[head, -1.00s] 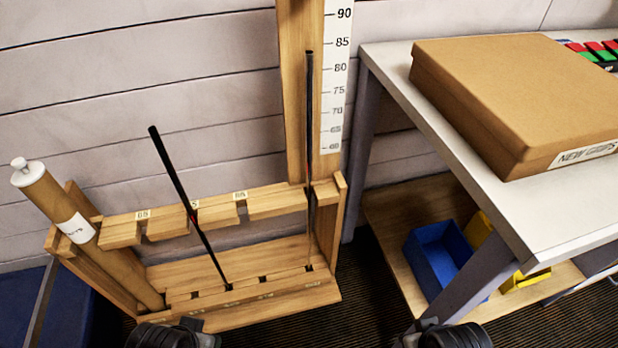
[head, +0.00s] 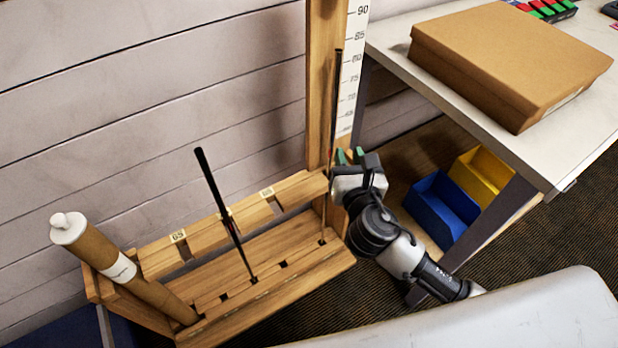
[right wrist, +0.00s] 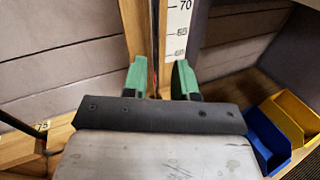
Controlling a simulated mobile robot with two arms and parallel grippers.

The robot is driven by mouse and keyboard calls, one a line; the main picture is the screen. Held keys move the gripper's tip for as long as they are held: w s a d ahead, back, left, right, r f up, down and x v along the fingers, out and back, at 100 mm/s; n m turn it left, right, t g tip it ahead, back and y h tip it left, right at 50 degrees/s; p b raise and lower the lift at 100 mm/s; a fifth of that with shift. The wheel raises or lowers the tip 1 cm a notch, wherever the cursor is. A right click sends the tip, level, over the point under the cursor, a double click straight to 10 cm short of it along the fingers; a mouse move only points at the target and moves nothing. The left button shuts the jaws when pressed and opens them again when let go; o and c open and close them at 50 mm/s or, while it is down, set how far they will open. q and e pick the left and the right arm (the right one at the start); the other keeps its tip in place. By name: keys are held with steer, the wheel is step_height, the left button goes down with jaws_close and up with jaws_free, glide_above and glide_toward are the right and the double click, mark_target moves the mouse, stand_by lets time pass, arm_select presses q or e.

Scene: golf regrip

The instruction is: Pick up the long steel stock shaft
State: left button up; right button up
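A long thin shaft with a dark upper part (head: 335,95) stands upright at the right end of the wooden rack (head: 270,292), in front of the height scale. A second dark-topped shaft (head: 215,190) leans in a middle slot. My right gripper (head: 349,157) is beside the long shaft at about the height of the rack's upper rail. Its green fingers are apart. In the right wrist view the long shaft (right wrist: 154,30) shows in line with the gap between the open fingers (right wrist: 160,80), nearer the left one. I cannot tell whether it is fully between them. My left gripper is out of view.
A cardboard tube with a white cap (head: 68,228) leans at the rack's left end. The white bench (head: 560,155) at the right carries a closed cardboard box (head: 505,60). Blue (head: 440,210) and yellow (head: 482,175) bins sit on its lower shelf, close to my right arm.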

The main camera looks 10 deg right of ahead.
mark_target(334, 120)
steer(key=shift+n, duration=0.6)
steer(key=w, duration=0.6)
steer(key=shift+w+a+r+b, duration=0.1)
steer(key=shift+w+r+b, duration=0.1)
steer(key=shift+r+b, duration=0.1)
steer(key=w, duration=0.3)
steer(key=w+b, duration=0.1)
steer(key=shift+w+f, duration=0.3)
steer(key=shift+w, duration=0.1)
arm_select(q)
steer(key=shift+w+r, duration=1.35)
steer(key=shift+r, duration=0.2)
arm_select(e)
jaws_close()
